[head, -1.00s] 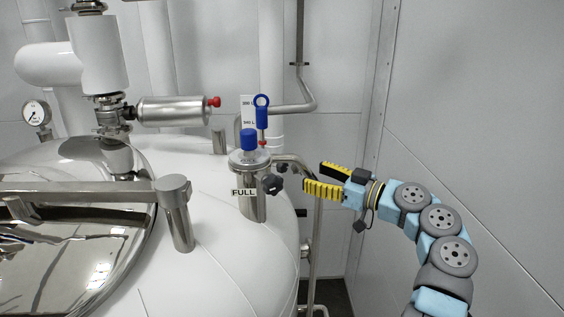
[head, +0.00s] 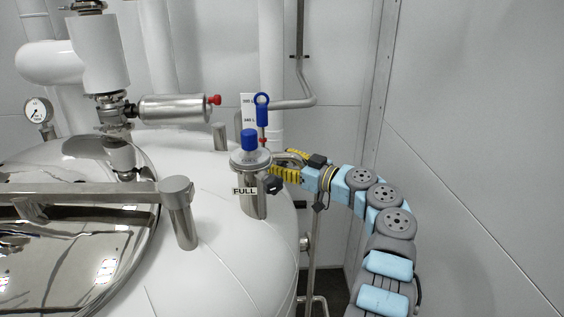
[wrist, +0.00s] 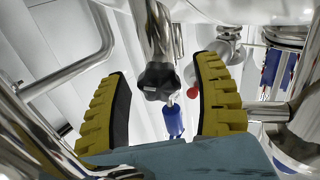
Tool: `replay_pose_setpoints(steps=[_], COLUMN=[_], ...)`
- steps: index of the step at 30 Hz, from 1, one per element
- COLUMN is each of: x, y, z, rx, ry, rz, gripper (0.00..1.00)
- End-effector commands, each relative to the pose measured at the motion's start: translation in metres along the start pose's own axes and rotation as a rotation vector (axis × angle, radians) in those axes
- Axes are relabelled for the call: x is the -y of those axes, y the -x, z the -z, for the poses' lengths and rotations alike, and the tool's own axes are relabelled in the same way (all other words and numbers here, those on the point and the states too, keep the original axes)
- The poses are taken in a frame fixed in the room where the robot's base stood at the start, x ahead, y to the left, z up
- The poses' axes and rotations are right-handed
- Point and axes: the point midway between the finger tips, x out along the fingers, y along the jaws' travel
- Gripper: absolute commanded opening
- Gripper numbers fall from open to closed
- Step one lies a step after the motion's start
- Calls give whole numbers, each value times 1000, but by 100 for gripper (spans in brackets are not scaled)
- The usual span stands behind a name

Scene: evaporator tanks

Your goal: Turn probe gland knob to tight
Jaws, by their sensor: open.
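A steel probe fitting (head: 254,205) with a blue cap and a FULL label stands on the white tank's shoulder. A black knob (head: 272,184) sticks out on its right side. My gripper (head: 276,163) is beside the fitting's upper right side, its yellow fingers spread and partly behind the fitting. In the wrist view a black lobed knob (wrist: 159,80) on a steel stem shows between the spread fingers of my gripper (wrist: 162,70), with gaps on both sides. I cannot tell for sure which of the fitting's knobs this is, nor its turn setting.
A blue ring-topped tag (head: 262,112) stands just behind the fitting. A bent steel pipe (head: 300,100) runs behind. A steel post (head: 180,215) and the tank hatch (head: 60,245) lie left.

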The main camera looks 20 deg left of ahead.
Motion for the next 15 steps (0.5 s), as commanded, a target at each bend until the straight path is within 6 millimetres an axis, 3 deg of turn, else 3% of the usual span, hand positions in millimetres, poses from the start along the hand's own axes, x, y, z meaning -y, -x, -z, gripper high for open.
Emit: replay_pose_setpoints(steps=[2, 3, 9, 15], x=[0, 0, 0, 0], y=[0, 0, 0, 0], z=[0, 0, 0, 0], rx=[0, 0, 0, 0], ry=[0, 0, 0, 0], rz=[0, 0, 0, 1], gripper=[66, 60, 3, 1])
